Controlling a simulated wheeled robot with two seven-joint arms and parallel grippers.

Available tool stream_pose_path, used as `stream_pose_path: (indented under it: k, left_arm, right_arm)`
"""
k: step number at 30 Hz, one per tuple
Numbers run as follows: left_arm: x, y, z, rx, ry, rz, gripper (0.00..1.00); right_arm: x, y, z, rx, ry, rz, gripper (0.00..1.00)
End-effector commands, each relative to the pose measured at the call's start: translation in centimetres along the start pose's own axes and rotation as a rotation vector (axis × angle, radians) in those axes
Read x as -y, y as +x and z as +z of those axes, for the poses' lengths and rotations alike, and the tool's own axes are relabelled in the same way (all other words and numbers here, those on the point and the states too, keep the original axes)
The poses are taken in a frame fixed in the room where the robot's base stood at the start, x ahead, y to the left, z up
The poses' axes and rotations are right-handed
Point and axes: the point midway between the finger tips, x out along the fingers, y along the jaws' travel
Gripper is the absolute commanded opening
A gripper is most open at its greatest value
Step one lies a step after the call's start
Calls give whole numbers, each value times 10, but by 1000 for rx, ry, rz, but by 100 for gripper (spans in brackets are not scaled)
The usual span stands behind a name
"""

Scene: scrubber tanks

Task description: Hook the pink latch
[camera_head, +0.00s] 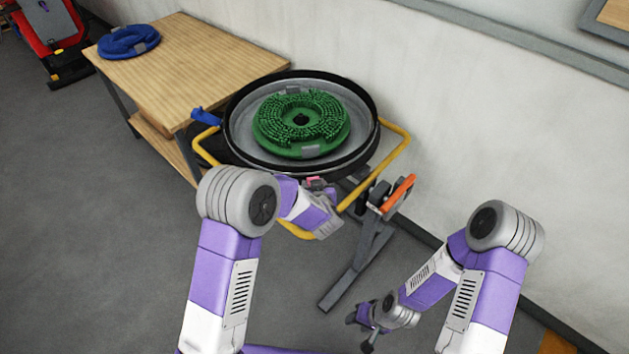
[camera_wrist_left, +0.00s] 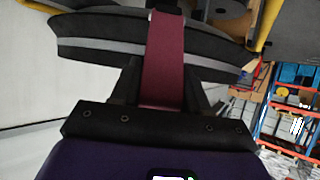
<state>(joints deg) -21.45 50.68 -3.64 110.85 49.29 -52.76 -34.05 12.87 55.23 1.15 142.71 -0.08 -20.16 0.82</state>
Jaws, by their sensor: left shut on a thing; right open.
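The pink latch (camera_head: 315,182) shows as a small pink patch at the near side of a round dark tank (camera_head: 236,130). In the left wrist view the latch (camera_wrist_left: 163,55) is a dark pink strip running from between my fingers up to the tank's rim. My left gripper (camera_wrist_left: 162,95) is shut on it, with a dark finger on each side. In the head view my left gripper (camera_head: 322,190) is partly hidden by my own arm. My right gripper (camera_head: 361,326) is open and empty, low near the floor. Whether the latch's far end is hooked cannot be told.
A green brush (camera_head: 270,137) lies in the tank. A yellow tube frame (camera_head: 397,152) surrounds it; a blue latch (camera_head: 206,117) and an orange lever (camera_head: 399,193) stick out. A wooden table (camera_head: 200,60) with a blue brush (camera_head: 128,41) stands left. Floor at left is clear.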

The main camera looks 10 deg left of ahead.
Motion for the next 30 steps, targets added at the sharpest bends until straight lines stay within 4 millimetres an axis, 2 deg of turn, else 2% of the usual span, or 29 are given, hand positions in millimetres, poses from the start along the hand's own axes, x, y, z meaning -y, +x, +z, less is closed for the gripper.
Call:
stream_pose_path:
  k: [1, 6, 25, 26, 29, 30]
  left_arm:
    - [0, 0, -2, 2, 2, 0, 0]
    - [0, 4, -6, -5, 3, -1, 0]
    - [0, 7, -12, -17, -1, -2, 0]
    - [0, 7, -12, -18, -1, -2, 50]
    - [0, 7, -11, -15, -1, -2, 65]
    - [0, 7, -11, -13, -1, -2, 66]
  right_arm:
    - [2, -6, 0, 0, 0, 0, 45]
    - [4, -11, 1, 0, 0, 0, 45]
    - [5, -14, 1, 0, 0, 0, 45]
    - [5, -14, 1, 0, 0, 0, 45]
    - [5, -14, 1, 0, 0, 0, 45]
    - [5, -14, 1, 0, 0, 0, 45]
